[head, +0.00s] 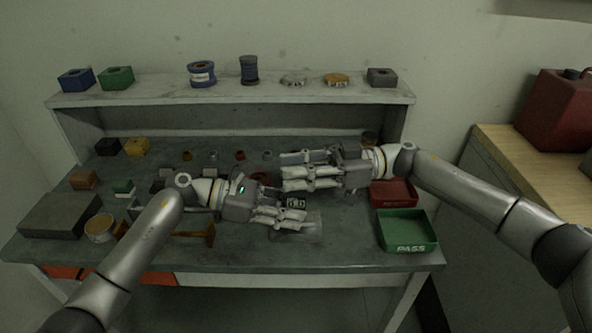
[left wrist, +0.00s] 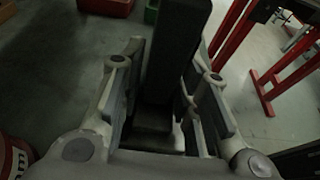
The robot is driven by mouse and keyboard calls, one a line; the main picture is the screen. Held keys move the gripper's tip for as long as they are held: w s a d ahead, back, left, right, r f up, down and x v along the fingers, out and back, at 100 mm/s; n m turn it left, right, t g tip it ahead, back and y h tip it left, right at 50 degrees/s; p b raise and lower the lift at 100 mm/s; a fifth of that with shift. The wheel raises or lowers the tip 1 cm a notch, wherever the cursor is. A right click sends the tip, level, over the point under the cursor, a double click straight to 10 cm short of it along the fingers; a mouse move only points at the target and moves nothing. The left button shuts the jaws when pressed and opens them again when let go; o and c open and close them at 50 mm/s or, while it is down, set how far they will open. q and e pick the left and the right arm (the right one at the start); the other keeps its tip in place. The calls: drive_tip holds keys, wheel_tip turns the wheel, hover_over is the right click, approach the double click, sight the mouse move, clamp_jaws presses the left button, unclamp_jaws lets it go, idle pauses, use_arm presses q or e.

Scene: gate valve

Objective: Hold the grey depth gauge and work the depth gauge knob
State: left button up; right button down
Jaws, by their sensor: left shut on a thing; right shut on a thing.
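The depth gauge appears as a dark grey bar (left wrist: 172,60) between the fingers of my left gripper (left wrist: 165,105) in the left wrist view. In the head view my left gripper (head: 296,219) is shut on it low over the bench, and a small dark part with pale markings (head: 297,202), seemingly the gauge's readout, shows just above the fingers. My right gripper (head: 286,173) comes in from the right, just above and behind the left one, and is shut. What it grips, likely the gauge's knob, is hidden by its fingers.
The workbench (head: 340,245) carries a green PASS tray (head: 408,232) and a red tray (head: 393,193) at right. A grey slab (head: 60,215), a round tin (head: 101,229) and a hammer-like tool (head: 200,235) lie at left. Blocks and spools stand on the shelf (head: 220,93).

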drive_tip(key=c, duration=1.2)
unclamp_jaws()
drive_tip(key=d, duration=0.4)
drive_tip(key=w+d, duration=0.1)
drive_tip(key=d, duration=0.3)
drive_tip(key=w+d, duration=0.1)
drive_tip(key=d, duration=0.3)
use_arm(q)
drive_tip(key=o, duration=0.9)
drive_tip(key=shift+c, duration=0.2)
use_arm(e)
drive_tip(key=shift+a, duration=0.1)
use_arm(q)
drive_tip(key=shift+a, duration=0.1)
